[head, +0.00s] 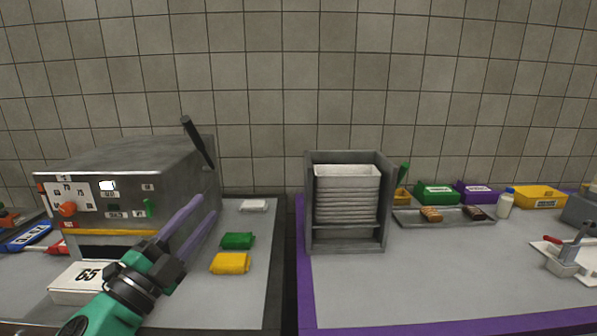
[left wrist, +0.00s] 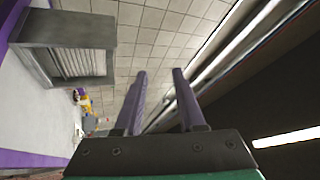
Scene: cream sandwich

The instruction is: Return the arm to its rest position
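My left arm comes in from the lower left in the head view. Its gripper (head: 206,206) has two long purple fingers pointing up and to the right, in front of the grey oven-like machine's right side. The fingers stand apart with nothing between them, as the left wrist view (left wrist: 160,75) also shows. The gripper looks to be in the air above the left counter; its exact height is hard to tell. My right arm and gripper do not show in either view.
The grey machine (head: 120,165) stands close by the gripper. Green (head: 237,240) and yellow (head: 230,263) packets lie on the left counter. A grey rack (head: 346,244) of stacked white trays stands right of the gap. A tray (head: 448,217) with food pieces is farther right.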

